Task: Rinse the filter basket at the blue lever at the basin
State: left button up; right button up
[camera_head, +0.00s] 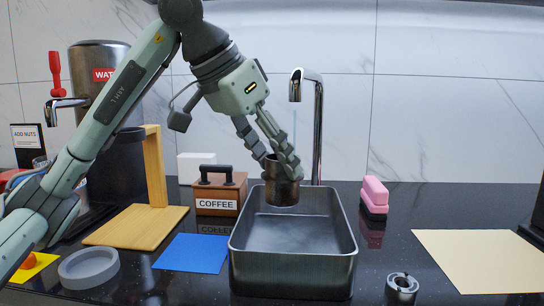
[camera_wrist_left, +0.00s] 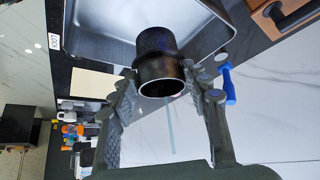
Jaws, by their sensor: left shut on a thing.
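My left gripper (camera_head: 279,162) is shut on the filter basket (camera_head: 282,191), a dark metal cup, and holds it above the steel basin (camera_head: 294,284), toward its back. In the left wrist view the basket (camera_wrist_left: 160,68) sits between the two fingers (camera_wrist_left: 165,88), its round rim facing the camera. The chrome tap (camera_head: 318,130) stands behind the basin. A thin pale line (camera_head: 295,126) hangs below its spout; I cannot tell if it is water. The blue lever (camera_wrist_left: 229,84) shows in the left wrist view beside a finger; I cannot make it out in the head view. My right gripper is out of view.
A COFFEE box (camera_head: 216,208) and wooden stand (camera_head: 156,165) are left of the basin, with a blue mat (camera_head: 192,254) and grey ring (camera_head: 89,269) in front. A pink block (camera_head: 375,189), metal collar (camera_head: 402,284) and beige mat (camera_head: 480,255) are on the right.

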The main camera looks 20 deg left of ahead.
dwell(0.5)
pick_arm(q)
jog(key=shift+d, duration=0.15)
jog(key=shift+w+d, duration=0.1)
jog(key=shift+d, duration=0.4)
jog(key=shift+a, duration=0.25)
jog(key=shift+a, duration=0.4)
jog(key=shift+d, duration=0.15)
jog(key=shift+d+p, duration=0.35)
jog(key=shift+d, duration=0.1)
